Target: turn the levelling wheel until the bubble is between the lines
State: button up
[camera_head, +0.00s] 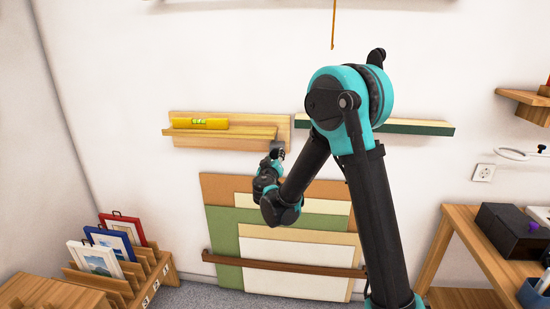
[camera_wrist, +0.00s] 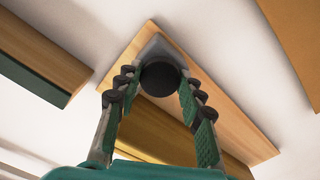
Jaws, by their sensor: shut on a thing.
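The yellow spirit level (camera_head: 200,123) lies on a wooden ledge (camera_head: 222,134) on the wall. Its green vial (camera_head: 212,122) shows, but the bubble and lines are too small to read. My gripper (camera_head: 276,152) is at the ledge's right end, just below it. In the wrist view, my gripper (camera_wrist: 158,88) has its two fingers on either side of a dark round levelling wheel (camera_wrist: 160,79) and is shut on it. The wheel sits under a grey bracket (camera_wrist: 158,48) at the corner of the wooden board. In the head view the wheel is largely hidden by my gripper.
A second ledge with a dark green front (camera_head: 420,128) is to the right, behind my arm. Large coloured boards (camera_head: 225,225) lean on the wall below, behind a brown rail (camera_head: 285,267). Framed prints (camera_head: 95,260) stand in a rack at left. A wooden desk (camera_head: 470,235) is at right.

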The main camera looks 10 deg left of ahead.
jog(key=shift+n, duration=1.4)
jog(key=o, duration=1.2)
jog(key=shift+c, duration=0.2)
jog(key=shift+s, duration=0.1)
jog(key=s, duration=1.1)
jog(key=shift+s+a, duration=0.2)
jog(key=shift+s, duration=0.2)
